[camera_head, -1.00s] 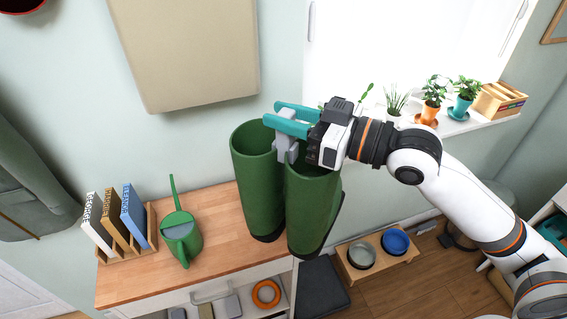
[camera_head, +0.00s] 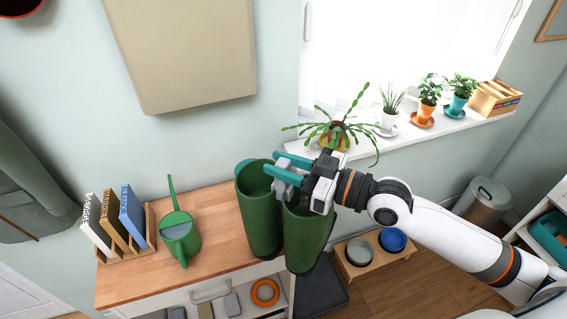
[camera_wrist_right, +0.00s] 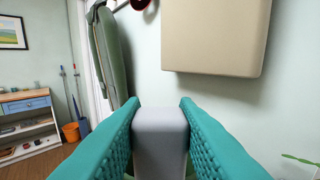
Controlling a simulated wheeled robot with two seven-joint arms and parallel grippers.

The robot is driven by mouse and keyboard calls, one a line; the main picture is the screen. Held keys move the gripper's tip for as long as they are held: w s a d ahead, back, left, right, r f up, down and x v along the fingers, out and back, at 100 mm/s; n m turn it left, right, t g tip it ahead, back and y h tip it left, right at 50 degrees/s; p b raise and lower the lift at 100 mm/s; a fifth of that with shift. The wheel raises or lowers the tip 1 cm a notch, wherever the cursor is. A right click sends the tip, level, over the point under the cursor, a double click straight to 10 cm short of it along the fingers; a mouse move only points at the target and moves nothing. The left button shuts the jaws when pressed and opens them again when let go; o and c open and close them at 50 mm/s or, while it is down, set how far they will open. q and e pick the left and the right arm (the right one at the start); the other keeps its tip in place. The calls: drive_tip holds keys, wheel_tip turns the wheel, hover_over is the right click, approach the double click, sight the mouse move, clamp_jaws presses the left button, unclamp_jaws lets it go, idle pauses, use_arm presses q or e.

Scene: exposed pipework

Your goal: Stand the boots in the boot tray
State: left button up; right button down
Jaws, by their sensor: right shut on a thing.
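A pair of green boots (camera_head: 306,240) hangs upright, side by side, in front of the right end of the wooden cabinet top. A grey clip (camera_head: 284,189) sits at their rims between them. My right gripper (camera_head: 282,176) is shut on this clip, with its teal fingers above the boot openings. In the right wrist view, the grey clip (camera_wrist_right: 160,140) fills the gap between both fingers. A dark flat tray (camera_head: 322,290) lies on the floor to the right of the cabinet, partly hidden by the boots. My left gripper is out of view.
The wooden cabinet top (camera_head: 225,235) holds a green watering can (camera_head: 180,238) and a rack of books (camera_head: 127,222). A stand with two bowls (camera_head: 375,253) is right of the dark tray. A spiky plant (camera_head: 338,130) and other pots line the sill behind my gripper.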

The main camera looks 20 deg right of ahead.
drive_tip(key=c, duration=1.1)
unclamp_jaws()
drive_tip(key=shift+f, duration=0.1)
